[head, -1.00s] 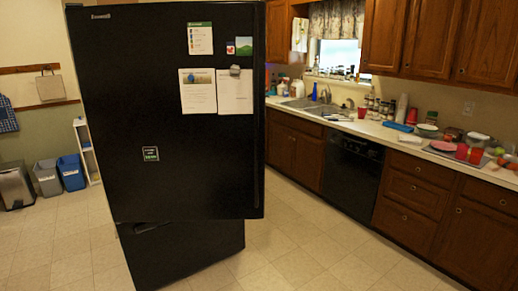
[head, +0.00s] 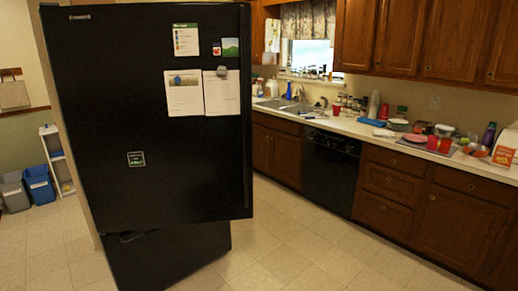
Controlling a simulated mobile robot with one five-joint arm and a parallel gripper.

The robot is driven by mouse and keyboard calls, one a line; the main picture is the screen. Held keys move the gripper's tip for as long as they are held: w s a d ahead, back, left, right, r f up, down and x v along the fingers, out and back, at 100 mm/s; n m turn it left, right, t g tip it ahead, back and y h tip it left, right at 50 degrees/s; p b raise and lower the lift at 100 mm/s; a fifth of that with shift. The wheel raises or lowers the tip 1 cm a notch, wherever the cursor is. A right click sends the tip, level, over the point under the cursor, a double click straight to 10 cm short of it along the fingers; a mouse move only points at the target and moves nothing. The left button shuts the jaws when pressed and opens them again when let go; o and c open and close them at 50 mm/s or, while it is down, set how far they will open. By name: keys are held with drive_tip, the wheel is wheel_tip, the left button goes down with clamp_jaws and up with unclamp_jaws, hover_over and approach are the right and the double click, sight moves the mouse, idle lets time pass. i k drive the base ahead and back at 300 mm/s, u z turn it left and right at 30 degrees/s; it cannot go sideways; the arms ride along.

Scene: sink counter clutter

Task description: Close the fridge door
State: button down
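The black fridge stands at the left of the head view. Its upper fridge door (head: 150,115) faces me, with papers and magnets on its upper part. The door's bottom edge juts out past the lower freezer section (head: 170,257), and the two are not in line, so the door appears partly swung open. A long handle runs down the door's right edge. The inside of the fridge is hidden behind the door. My gripper is not in view.
A cluttered counter (head: 375,131) with a sink (head: 290,105), a black dishwasher (head: 328,172) and wooden cabinets runs along the right. Grey and blue bins (head: 39,187) and a white shelf (head: 58,160) stand at the far left. The tiled floor (head: 290,240) between fridge and counter is clear.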

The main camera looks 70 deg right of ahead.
sight(108, 63)
drive_tip(key=z, duration=0.15)
drive_tip(key=i, duration=1)
drive_tip(key=u, duration=0.1)
